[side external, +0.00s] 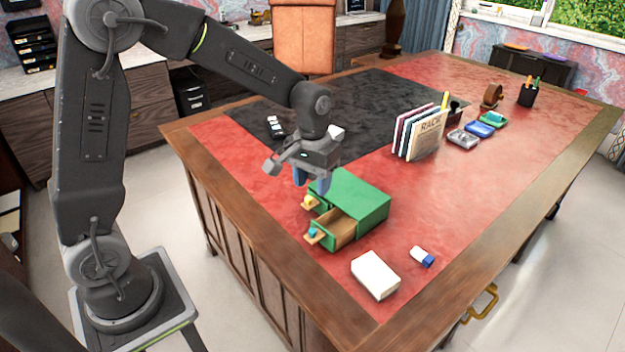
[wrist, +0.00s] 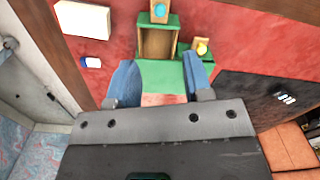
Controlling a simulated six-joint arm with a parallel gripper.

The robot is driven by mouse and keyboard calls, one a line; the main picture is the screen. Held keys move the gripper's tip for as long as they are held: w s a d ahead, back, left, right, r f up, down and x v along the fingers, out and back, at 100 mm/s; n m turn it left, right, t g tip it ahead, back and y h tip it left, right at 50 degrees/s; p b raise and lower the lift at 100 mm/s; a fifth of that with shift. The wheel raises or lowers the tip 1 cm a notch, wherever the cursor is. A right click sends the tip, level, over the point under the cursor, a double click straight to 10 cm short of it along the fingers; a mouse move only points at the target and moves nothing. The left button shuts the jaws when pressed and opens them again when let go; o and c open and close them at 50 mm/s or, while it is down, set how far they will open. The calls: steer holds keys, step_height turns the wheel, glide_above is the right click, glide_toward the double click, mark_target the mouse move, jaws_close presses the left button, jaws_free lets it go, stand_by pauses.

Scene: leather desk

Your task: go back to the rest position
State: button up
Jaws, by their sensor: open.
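My gripper (side external: 312,186) is over the desk at the back edge of a green drawer box (side external: 362,198), pointing down. In the wrist view its two blue fingers (wrist: 160,84) are apart with nothing between them. The green box also shows beyond the fingers in the wrist view (wrist: 160,73). One drawer (side external: 330,234) is pulled out, with a teal knob (side external: 312,231) on its front. A second drawer front with a yellow knob (side external: 308,200) shows beside it. I cannot tell whether the fingers touch the box.
A white block (side external: 375,275) and a blue-and-white eraser (side external: 422,256) lie in front of the box. A book rack (side external: 420,135), several small trays (side external: 480,130) and a pen cup (side external: 528,94) stand farther right. A black mat (side external: 370,100) covers the desk's middle. The red surface at right is largely clear.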

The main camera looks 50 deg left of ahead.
steer(key=s+d+r+m+t, duration=0.1)
steer(key=s+r+t, duration=0.1)
steer(key=s+r, duration=0.4)
steer(key=s+d+r+m+t, duration=0.1)
steer(key=s+r, duration=0.4)
steer(key=s, duration=0.8)
steer(key=m+t, duration=0.1)
steer(key=t, duration=0.1)
steer(key=shift+r+m+t, duration=0.3)
steer(key=shift+r, duration=0.05)
